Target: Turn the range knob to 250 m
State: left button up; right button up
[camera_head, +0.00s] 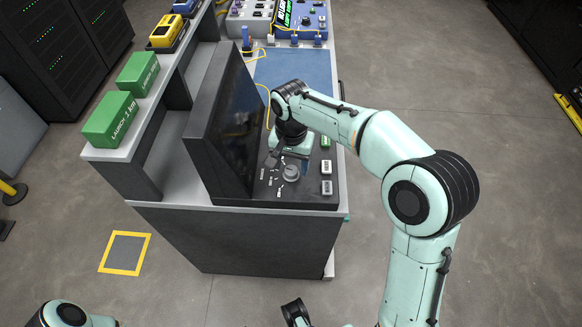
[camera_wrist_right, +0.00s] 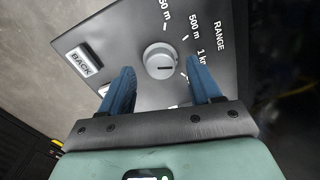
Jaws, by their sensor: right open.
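The range knob (camera_wrist_right: 160,60) is a round, pale grey dial on a dark panel in the right wrist view. Its dark pointer line points right in that picture, roughly toward the 1 km side. Labels "RANGE", "500 m", a cut-off "1 k" and a cut-off "50 m" curve around it. My right gripper (camera_wrist_right: 160,78) is open, with one blue finger on each side of the knob's near side; contact cannot be told. In the head view the knob (camera_head: 291,172) sits at the front of the console, just below my right gripper (camera_head: 288,162). My left gripper is not visible.
A BACK button (camera_wrist_right: 83,60) lies left of the knob in the wrist view. A dark upright screen (camera_head: 228,120) stands left of the panel in the head view. Grey buttons (camera_head: 327,187) are on the right. Green boxes (camera_head: 112,120) sit on the shelf. A blue mat (camera_head: 300,68) lies behind.

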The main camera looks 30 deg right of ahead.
jog(key=shift+f, duration=0.85)
jog(key=c, duration=1)
jog(key=shift+c, duration=0.2)
jog(key=shift+r+n, duration=0.1)
jog(key=shift+n, duration=0.3)
jog(key=n+p, duration=0.2)
jog(key=n, duration=0.2)
jog(key=shift+r+p, duration=0.1)
jog(key=shift+p, duration=0.3)
jog(key=n+p, duration=0.2)
jog(key=n, duration=0.3)
jog(key=shift+w, duration=0.1)
jog(key=n+p, duration=0.2)
jog(key=n, duration=0.4)
